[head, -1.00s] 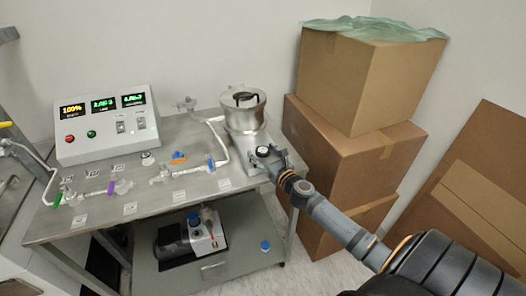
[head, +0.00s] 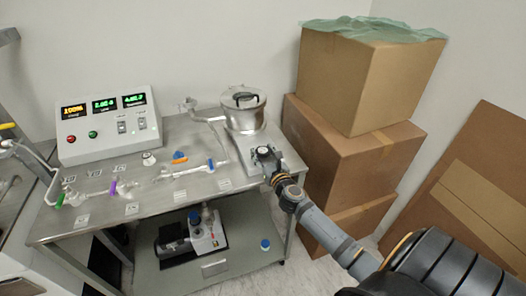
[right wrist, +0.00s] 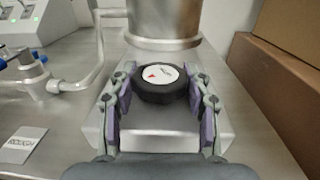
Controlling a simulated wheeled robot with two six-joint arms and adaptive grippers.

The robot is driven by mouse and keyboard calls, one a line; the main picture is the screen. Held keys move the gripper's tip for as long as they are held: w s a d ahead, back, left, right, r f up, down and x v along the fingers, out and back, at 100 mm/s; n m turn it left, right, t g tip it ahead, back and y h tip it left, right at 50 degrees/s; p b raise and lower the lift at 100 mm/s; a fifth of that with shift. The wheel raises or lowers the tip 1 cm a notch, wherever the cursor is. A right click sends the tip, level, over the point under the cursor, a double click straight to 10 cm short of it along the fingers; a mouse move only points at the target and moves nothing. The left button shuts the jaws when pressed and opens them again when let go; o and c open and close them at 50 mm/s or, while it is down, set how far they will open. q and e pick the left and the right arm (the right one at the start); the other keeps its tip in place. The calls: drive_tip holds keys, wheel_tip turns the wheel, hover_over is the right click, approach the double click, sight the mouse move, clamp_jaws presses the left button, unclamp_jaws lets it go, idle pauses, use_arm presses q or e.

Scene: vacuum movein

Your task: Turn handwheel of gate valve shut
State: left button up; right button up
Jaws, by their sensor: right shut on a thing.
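The gate valve's black handwheel (right wrist: 160,92) has a white top disc with a red mark. It sits on a pale metal block (right wrist: 160,135) in front of a metal cylinder. My right gripper (right wrist: 162,84) has its two purple-padded fingers on either side of the wheel and is shut on it. In the head view the right gripper (head: 268,158) reaches down onto the valve body (head: 237,176), and the wheel (head: 264,150) is partly covered by the fingers. My left gripper is not in view.
A metal chamber (head: 244,112) stands just behind the valve. A control box (head: 107,125) with lit displays is at the back left of the steel table (head: 110,225). Glass tubing with coloured taps (head: 182,170) lies left of the valve. Stacked cardboard boxes (head: 340,150) stand close at the right.

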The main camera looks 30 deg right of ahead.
drive_tip(key=m+h, duration=0.1)
drive_tip(key=h, duration=0.1)
drive_tip(key=shift+a+m+g+h, duration=0.1)
drive_tip(key=shift+m+g+h, duration=0.2)
drive_tip(key=shift+m+h, duration=0.1)
drive_tip(key=m+g+h, duration=0.1)
drive_tip(key=h, duration=0.1)
drive_tip(key=shift+f+m+h, duration=0.1)
drive_tip(key=shift+m+h, duration=0.2)
drive_tip(key=shift+m, duration=0.1)
drive_tip(key=m+g+h+b, duration=0.2)
drive_tip(key=h+b, duration=0.1)
drive_tip(key=shift+f+m+g, duration=0.1)
drive_tip(key=shift+m+g, duration=0.2)
drive_tip(key=shift+m, duration=0.1)
drive_tip(key=shift+m+g+h+b, duration=0.7)
drive_tip(key=shift+g+h+b, duration=0.2)
drive_tip(key=shift+h, duration=0.1)
drive_tip(key=shift+r, duration=0.2)
drive_tip(key=o, duration=1.2)
